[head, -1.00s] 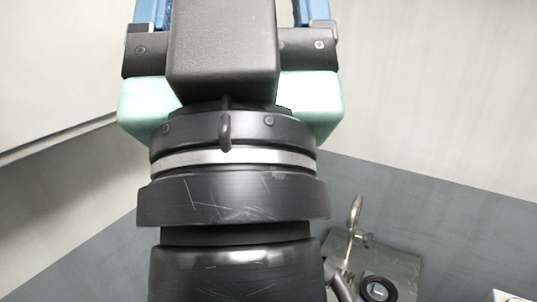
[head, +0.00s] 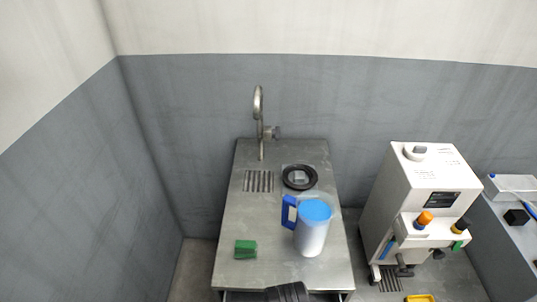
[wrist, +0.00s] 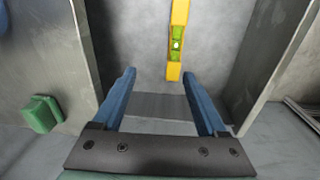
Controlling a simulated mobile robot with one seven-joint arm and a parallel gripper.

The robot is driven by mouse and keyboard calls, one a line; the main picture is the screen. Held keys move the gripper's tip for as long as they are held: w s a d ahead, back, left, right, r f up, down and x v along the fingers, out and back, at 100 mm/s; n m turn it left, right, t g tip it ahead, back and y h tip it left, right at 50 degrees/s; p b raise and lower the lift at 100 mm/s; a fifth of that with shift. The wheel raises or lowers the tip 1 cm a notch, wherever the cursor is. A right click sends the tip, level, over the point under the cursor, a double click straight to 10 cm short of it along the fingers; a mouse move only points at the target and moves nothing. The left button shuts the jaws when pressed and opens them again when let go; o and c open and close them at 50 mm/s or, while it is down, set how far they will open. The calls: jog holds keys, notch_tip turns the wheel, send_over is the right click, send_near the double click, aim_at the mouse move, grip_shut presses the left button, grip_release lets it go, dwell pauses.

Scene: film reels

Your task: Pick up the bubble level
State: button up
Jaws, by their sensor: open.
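The bubble level is a yellow bar with a green vial (wrist: 176,42) at the top centre of the wrist view. It lies on a grey surface, and its upper end is cut off by the frame. My gripper (wrist: 158,75) is open and empty, with its two blue fingers spread. The level is beyond the fingertips, slightly right of the middle of the gap, and apart from them. In the head view a yellow piece (head: 419,298) shows at the bottom edge; I cannot tell whether it is the level. My gripper is not visible there.
A metal sink table (head: 225,268) holds a blue-lidded jug (head: 312,235), a green block (head: 245,249) and a black ring (head: 299,177). A white machine (head: 410,190) stands to its right. In the wrist view, grey panels flank the level, and a green object (wrist: 40,113) is at left.

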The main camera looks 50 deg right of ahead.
jog(key=shift+g+y, duration=0.3)
jog(key=shift+g, duration=0.1)
jog(key=f, duration=0.3)
jog(key=s+f, duration=0.1)
jog(key=f, duration=0.1)
jog(key=s+a+f+b, duration=0.1)
jog(key=f, duration=0.2)
jog(key=shift+f, duration=0.3)
jog(key=shift+f+b, duration=0.4)
jog(key=shift+f, duration=2.65)
grip_shut()
